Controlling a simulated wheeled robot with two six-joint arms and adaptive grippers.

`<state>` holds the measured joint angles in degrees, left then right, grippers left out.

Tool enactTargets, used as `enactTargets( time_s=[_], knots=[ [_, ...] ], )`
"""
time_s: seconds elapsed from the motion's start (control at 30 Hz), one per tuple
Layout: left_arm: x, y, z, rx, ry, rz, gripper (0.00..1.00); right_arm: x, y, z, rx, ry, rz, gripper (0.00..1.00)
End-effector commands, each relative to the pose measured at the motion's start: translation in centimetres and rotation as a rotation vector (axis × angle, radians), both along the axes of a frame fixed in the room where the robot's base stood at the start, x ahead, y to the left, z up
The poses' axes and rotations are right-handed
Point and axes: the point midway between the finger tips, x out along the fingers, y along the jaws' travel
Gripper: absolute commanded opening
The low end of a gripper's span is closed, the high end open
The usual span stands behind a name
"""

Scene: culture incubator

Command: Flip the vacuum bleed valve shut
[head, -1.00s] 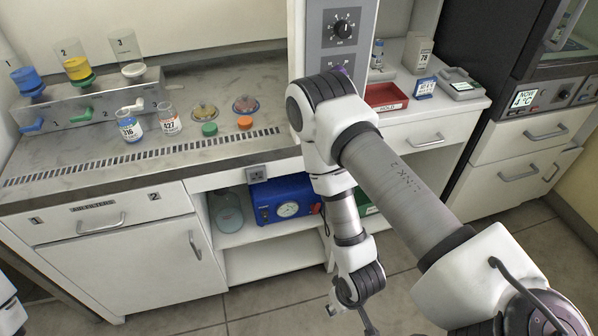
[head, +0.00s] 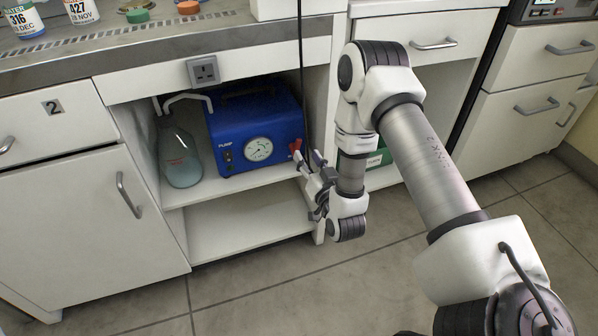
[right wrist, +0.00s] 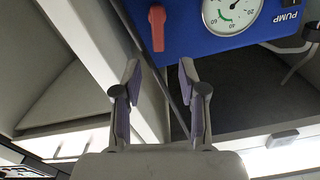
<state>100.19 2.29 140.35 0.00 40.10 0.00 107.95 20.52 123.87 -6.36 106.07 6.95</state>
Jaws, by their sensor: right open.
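The blue pump (head: 232,180) sits on the upper shelf of the open cabinet under the bench, its round gauge (head: 258,149) facing out. The bleed valve's red lever (head: 295,146) is at the right end of the pump's front. In the right wrist view the red lever (right wrist: 157,30) hangs straight down in the picture, beside the gauge (right wrist: 232,14). My right gripper (head: 309,162) is open and empty just in front of the lever. In the right wrist view its fingertips (right wrist: 160,72) are apart, below the lever and not touching it. My left gripper is out of view.
A glass bottle (head: 180,160) with liquid stands left of the pump. A dark cable (head: 301,50) hangs down near the cabinet's right wall. A green box (head: 376,158) is in the neighbouring bay. The lower shelf (head: 235,225) is empty.

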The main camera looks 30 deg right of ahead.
Motion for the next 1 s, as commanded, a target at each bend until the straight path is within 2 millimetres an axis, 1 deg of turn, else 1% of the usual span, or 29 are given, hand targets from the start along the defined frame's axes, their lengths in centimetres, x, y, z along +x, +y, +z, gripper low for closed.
enactTargets(
  time_s=[0.03, 0.17, 0.27, 0.4, 0.5, 0.6, 0.87, 0.9, 0.97, 1.0],
  knots=[
    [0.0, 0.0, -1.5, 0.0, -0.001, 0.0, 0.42, 0.1, -0.1, -1.3, 0.001, -0.005, -0.002, 0.42],
    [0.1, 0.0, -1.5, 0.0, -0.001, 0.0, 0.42, 0.7, -0.2, -1.0, 0.0, -0.008, -0.002, 0.42],
    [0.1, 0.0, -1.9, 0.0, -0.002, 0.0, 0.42, 2.0, -0.5, -1.0, 0.0, -0.009, -0.002, 0.42],
    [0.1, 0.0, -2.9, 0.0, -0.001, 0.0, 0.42, 4.8, -1.2, -1.1, 0.0, -0.009, -0.001, 0.42],
    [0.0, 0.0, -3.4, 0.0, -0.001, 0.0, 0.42, 6.4, -1.6, -1.1, 0.0, -0.007, -0.001, 0.42],
    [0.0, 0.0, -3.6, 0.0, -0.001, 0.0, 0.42, 7.4, -1.8, -1.0, 0.001, -0.005, -0.001, 0.42],
    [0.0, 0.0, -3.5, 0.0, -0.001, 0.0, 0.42, 7.7, -1.9, -0.9, 0.001, -0.003, -0.002, 0.42],
    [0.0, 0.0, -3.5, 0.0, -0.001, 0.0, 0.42, 7.7, -1.9, -0.9, 0.001, -0.003, -0.002, 0.28],
    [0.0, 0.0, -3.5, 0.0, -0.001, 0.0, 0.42, 7.7, -1.9, -0.9, 0.001, -0.003, -0.002, 0.06],
    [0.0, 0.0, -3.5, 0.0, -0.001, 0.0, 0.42, 7.7, -1.9, -0.9, 0.001, -0.003, -0.002, 0.0]
  ],
)
